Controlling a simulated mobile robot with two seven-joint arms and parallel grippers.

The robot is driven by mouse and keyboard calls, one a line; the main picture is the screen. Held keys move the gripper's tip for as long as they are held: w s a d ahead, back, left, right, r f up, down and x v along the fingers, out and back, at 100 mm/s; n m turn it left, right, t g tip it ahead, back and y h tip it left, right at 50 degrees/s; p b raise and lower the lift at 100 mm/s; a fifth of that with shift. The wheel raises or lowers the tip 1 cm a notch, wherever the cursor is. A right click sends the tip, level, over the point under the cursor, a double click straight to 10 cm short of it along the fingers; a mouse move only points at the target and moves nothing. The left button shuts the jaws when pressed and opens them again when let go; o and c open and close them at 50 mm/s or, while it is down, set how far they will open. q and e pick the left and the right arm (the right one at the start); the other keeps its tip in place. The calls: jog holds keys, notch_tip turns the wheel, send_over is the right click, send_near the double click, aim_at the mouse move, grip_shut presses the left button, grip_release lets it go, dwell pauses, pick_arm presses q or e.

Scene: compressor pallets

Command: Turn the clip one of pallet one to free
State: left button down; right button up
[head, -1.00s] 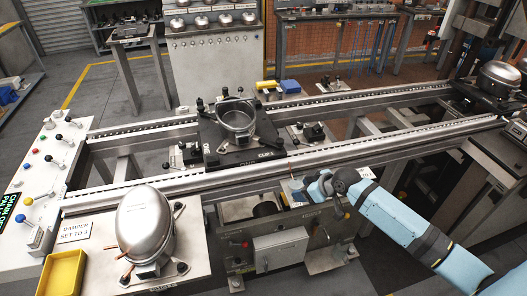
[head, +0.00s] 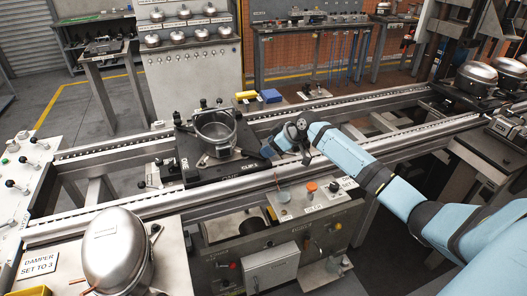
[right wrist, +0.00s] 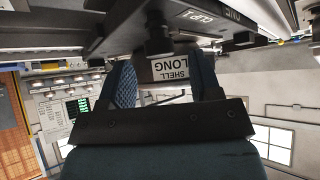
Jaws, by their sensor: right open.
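The black pallet (head: 205,168) sits on the conveyor rails in the middle of the head view, with an open round metal shell (head: 215,130) on it. Its near right corner carries a "CLIP 1" label (head: 249,167), which also shows upside down in the right wrist view (right wrist: 199,16). My right gripper (head: 268,149) is at that corner, open. In the right wrist view its blue fingers (right wrist: 163,78) stand apart on either side of a dark upright part (right wrist: 157,38), apparently the clip, and a "SHELL LONG" tag (right wrist: 170,67). Contact cannot be told. The left gripper is out of view.
A control box (head: 271,268) with buttons and knobs stands below the near rail (head: 130,205). A closed silver compressor (head: 117,248) stands at the front left. More compressors (head: 478,78) stand on a pallet at the far right.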

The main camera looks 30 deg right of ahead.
jog(key=shift+x, duration=1.8)
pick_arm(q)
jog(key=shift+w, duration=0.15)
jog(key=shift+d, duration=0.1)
